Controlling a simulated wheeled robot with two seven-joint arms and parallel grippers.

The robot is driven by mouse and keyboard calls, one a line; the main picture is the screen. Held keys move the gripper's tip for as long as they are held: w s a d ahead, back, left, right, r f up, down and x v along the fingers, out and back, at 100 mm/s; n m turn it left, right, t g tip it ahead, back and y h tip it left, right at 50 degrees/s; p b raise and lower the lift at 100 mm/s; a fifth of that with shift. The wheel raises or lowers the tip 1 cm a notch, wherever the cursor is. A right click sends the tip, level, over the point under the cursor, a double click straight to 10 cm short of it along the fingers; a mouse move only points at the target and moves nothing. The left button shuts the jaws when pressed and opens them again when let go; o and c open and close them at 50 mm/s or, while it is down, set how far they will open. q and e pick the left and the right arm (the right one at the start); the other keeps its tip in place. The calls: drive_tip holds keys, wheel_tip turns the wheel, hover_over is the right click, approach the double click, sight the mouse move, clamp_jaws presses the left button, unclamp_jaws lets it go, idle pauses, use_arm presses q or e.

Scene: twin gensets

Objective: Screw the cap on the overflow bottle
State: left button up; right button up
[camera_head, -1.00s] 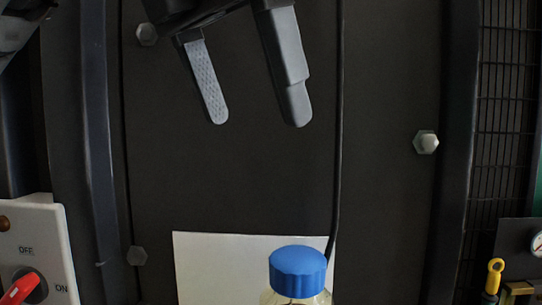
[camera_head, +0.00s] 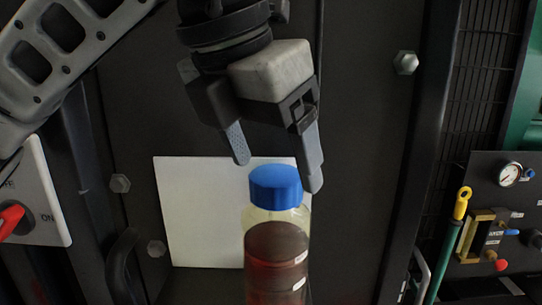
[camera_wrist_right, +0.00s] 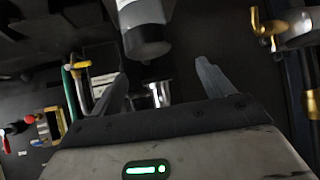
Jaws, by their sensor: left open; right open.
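The overflow bottle (camera_head: 275,240) stands upright in the head view, clear with dark red liquid in its lower part. The blue cap (camera_head: 275,187) sits on its mouth; I cannot tell how tightly. My left gripper (camera_head: 279,172) is open and points down over the cap. One fingertip is above the cap's left edge and the other is beside its right edge, both seemingly apart from it. My right gripper (camera_wrist_right: 160,84) is open in the right wrist view, with no object clearly held. It is not in the head view.
A white sheet (camera_head: 200,215) is behind the bottle. A switch box (camera_head: 38,190) with a red knob is at the left. A gauge panel (camera_head: 490,215) is at the right. In the right wrist view, a grey cylinder (camera_wrist_right: 145,30) hangs close ahead and a shiny metal part (camera_wrist_right: 160,93) lies beyond the fingers.

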use_arm(q)
drive_tip(key=shift+w+d+f, duration=0.15)
drive_tip(key=shift+w+f, duration=0.05)
drive_tip(key=shift+f, duration=0.3)
use_arm(e)
drive_tip(key=shift+f, duration=0.1)
use_arm(q)
drive_tip(key=c, duration=1.1)
use_arm(e)
drive_tip(key=shift+s+d, duration=0.1)
use_arm(q)
drive_tip(key=shift+o, duration=0.2)
drive_tip(key=m+g+h+p, duration=0.1)
drive_tip(key=m, duration=0.3)
drive_tip(key=shift+w+m, duration=0.1)
drive_tip(key=shift+m, duration=0.2)
use_arm(e)
drive_tip(key=shift+r, duration=0.35)
use_arm(q)
drive_tip(key=shift+g, duration=0.3)
use_arm(e)
drive_tip(key=shift+r, duration=0.1)
